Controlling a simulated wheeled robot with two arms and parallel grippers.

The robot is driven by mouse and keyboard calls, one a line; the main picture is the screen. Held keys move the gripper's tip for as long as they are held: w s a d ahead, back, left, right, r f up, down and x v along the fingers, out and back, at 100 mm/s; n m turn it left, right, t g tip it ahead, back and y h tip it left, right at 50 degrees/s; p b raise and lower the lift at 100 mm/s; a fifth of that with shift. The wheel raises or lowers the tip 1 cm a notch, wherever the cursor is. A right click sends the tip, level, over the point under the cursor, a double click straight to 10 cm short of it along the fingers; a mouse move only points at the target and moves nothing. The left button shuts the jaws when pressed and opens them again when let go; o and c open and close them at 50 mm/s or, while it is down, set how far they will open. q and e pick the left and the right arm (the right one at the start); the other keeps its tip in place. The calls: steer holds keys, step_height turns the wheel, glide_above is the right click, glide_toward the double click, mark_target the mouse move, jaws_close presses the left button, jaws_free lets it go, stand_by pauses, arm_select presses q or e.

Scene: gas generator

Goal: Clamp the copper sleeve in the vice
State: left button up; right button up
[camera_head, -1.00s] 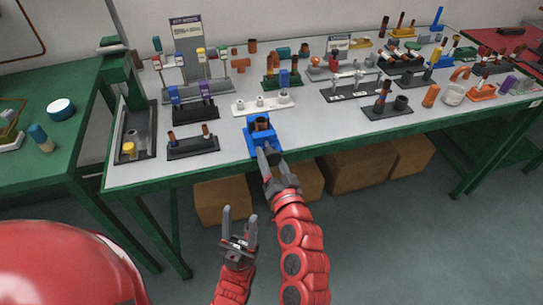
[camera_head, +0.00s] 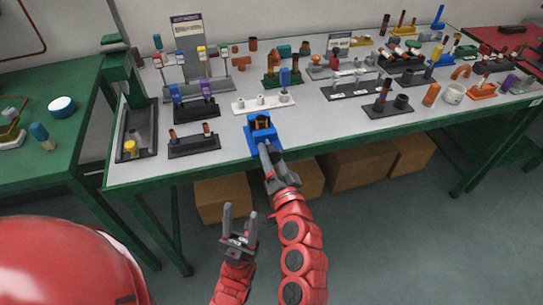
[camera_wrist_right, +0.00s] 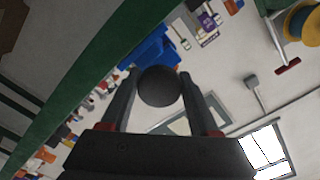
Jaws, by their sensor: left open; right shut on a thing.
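The blue vice (camera_head: 252,139) stands at the front edge of the grey table. The copper sleeve (camera_head: 263,121) is upright between the vice's jaws; I cannot tell how tightly they press on it. My right gripper (camera_head: 265,147) is at the vice's front side, below the sleeve in the head view. In the right wrist view, its two fingers are shut on a dark round knob (camera_wrist_right: 159,87), with the blue vice (camera_wrist_right: 148,52) just behind it. My left gripper (camera_head: 240,218) is open and empty, in the air in front of the table.
A white holder (camera_head: 262,104) with pegs is just behind the vice. A dark rack (camera_head: 194,146) with copper pieces is to its left. Several other racks and parts fill the table's right side. Cardboard boxes (camera_head: 222,198) lie below.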

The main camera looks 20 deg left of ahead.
stand_by(0.6)
steer(key=o, duration=1.3)
steer(key=shift+o, duration=0.2)
steer(key=shift+s+d, duration=0.1)
steer(key=p+v, duration=0.6)
steer(key=v, duration=1.1)
steer(key=shift+d, duration=0.1)
